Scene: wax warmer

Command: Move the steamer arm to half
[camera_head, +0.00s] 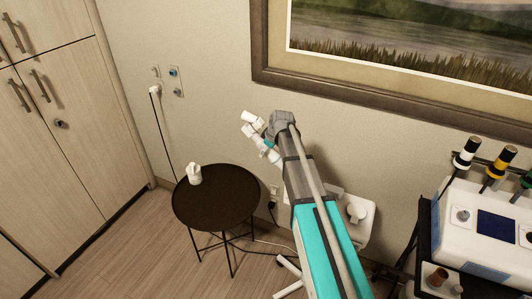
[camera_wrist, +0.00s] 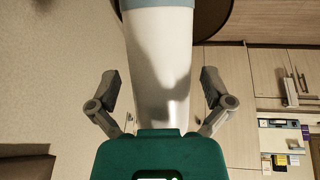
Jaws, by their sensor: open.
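In the wrist view my gripper (camera_wrist: 160,82) is open, with one finger on each side of a white tapered part (camera_wrist: 160,55) that has a pale blue band at the top. Gaps show between the fingers and this part. It looks like a piece of the steamer arm, but I cannot be sure. In the head view, white jointed pieces with a teal band (camera_head: 262,148) show at the upper left of my arm's end. I cannot tell there which pieces are the steamer and which are mine. My arm hides part of this area, and the gripper fingers cannot be made out.
A dark round table (camera_head: 240,192) with a small white object (camera_head: 194,175) stands left of my arm. A white unit (camera_head: 358,212) and white stand legs (camera_head: 290,284) are low beside the arm. Equipment (camera_head: 495,240) stands at the right. Wooden cabinets (camera_head: 75,130) line the left.

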